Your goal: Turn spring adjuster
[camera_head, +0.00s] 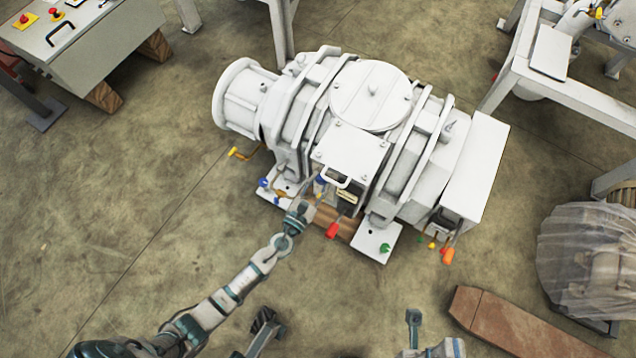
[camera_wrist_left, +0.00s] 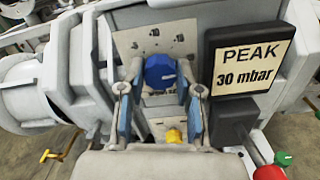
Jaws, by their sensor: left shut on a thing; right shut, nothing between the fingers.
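A blue round knob (camera_wrist_left: 160,71), which looks like the spring adjuster, sits on a white plate of the vacuum pump in the left wrist view. My left gripper (camera_wrist_left: 160,80) has one finger on each side of it and is shut on it. In the head view my left gripper (camera_head: 308,198) reaches the front of the white pump (camera_head: 371,93), and its fingertips are hard to make out there. My right gripper (camera_head: 414,318) shows low in the head view, shut and empty, well away from the pump.
A "PEAK 30 mbar" sign (camera_wrist_left: 250,62) stands just right of the knob. A yellow fitting (camera_wrist_left: 174,135) is below it. Red (camera_head: 332,231) and green (camera_head: 385,248) handles stick out at the pump's front.

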